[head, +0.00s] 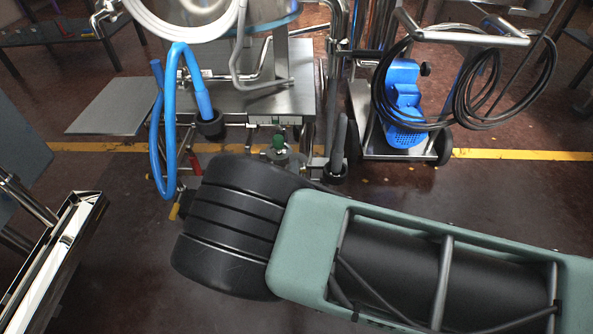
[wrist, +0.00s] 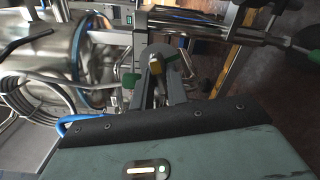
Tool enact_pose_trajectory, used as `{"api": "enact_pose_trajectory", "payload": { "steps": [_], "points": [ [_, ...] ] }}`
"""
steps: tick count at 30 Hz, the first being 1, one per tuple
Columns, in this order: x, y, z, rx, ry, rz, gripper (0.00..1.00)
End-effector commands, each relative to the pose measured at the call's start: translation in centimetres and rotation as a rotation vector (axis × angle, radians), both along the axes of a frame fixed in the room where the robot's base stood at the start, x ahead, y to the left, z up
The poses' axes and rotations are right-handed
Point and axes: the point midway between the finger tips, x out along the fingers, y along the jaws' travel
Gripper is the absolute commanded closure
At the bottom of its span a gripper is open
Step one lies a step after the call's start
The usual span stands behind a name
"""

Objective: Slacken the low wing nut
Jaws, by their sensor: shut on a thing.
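In the wrist view, my gripper (wrist: 160,72) reaches forward with its grey jaws close together. A small brass-coloured piece, which looks like the low wing nut (wrist: 155,64), sits between the jaw tips. The jaws are shut on it. A metal bracket and a bright steel tube (wrist: 188,22) lie just beyond. In the head view, the black end of my arm covers the nut and most of my gripper, so I cannot see the grip there.
A steel machine frame (head: 262,101) with a blue hose (head: 158,150) stands past my arm. A green knob (head: 278,142) shows near its foot. A trolley with a blue pump (head: 403,95) and coiled black cable stands at right. Bare floor lies at far right.

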Motion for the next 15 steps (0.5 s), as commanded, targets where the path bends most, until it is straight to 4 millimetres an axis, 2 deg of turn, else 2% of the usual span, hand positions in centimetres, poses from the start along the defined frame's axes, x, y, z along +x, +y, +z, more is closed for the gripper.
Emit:
{"api": "enact_pose_trajectory", "payload": {
  "steps": [15],
  "points": [
    [-0.14, 0.0, -0.14, -0.489, 0.02, 0.002, 1.0]
  ]
}}
